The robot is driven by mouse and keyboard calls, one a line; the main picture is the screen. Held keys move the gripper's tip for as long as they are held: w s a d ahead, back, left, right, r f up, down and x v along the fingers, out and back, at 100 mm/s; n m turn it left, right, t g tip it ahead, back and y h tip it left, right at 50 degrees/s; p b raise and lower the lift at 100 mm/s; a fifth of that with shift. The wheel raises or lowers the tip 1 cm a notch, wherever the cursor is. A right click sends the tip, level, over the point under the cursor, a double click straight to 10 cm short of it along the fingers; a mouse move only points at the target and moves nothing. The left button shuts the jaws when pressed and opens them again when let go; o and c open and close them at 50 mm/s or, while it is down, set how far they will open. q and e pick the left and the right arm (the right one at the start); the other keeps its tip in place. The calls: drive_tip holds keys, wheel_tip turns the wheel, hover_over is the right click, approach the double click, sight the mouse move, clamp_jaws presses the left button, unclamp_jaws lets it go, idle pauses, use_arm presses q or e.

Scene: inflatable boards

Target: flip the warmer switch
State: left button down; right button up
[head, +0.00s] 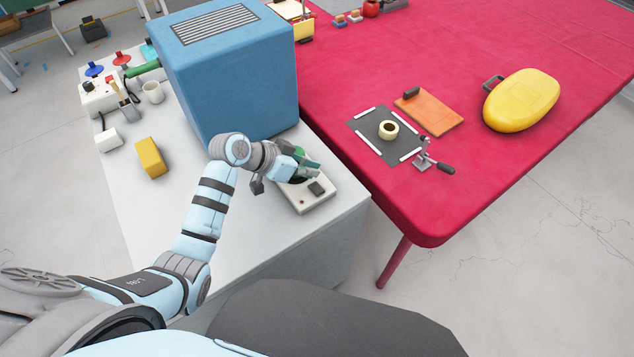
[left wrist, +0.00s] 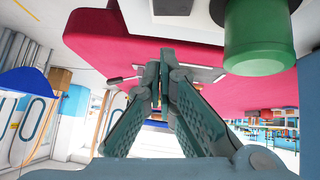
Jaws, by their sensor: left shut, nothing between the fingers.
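The warmer (head: 307,203) is a pale box near the front right corner of the white table, with a dark switch (head: 316,188) and a small red spot on top. A green round thing on it is partly hidden behind my left gripper (head: 312,167). The gripper is shut and empty, its fingers over the back of the warmer, apart from the switch as far as I can tell. In the left wrist view the shut fingertips (left wrist: 165,58) meet at the middle, and a green cylinder (left wrist: 258,45) is at upper right.
A large blue box (head: 230,75) stands right behind my left gripper. A yellow block (head: 151,158) and a white mug (head: 153,92) are to the left. The red table (head: 480,60) on the right holds an orange board (head: 432,112) and a yellow case (head: 522,98).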

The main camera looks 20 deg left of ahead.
sight(314, 190)
use_arm(q)
drive_tip(key=f, duration=0.1)
drive_tip(key=w+d+f, duration=0.1)
drive_tip(key=f, duration=0.1)
drive_tip(key=shift+d, duration=0.2)
drive_tip(key=shift+s+d+f, duration=0.1)
drive_tip(key=shift+s+f, duration=0.55)
drive_tip(key=shift+f, duration=0.4)
drive_tip(key=shift+w+f, duration=0.1)
drive_tip(key=shift+w, duration=0.15)
drive_tip(key=shift+s+d+f+t, duration=0.25)
drive_tip(key=shift+f+t, duration=0.05)
drive_tip(key=shift+a, duration=0.1)
drive_tip(key=shift+w+a, duration=0.25)
drive_tip(key=shift+w, duration=0.05)
drive_tip(key=shift+w+a+r+b, duration=0.2)
drive_tip(key=shift+w+a+b, duration=0.05)
drive_tip(key=shift+a+b, duration=0.1)
use_arm(e)
drive_tip(key=shift+s+f, duration=0.2)
drive_tip(key=shift+f, duration=0.15)
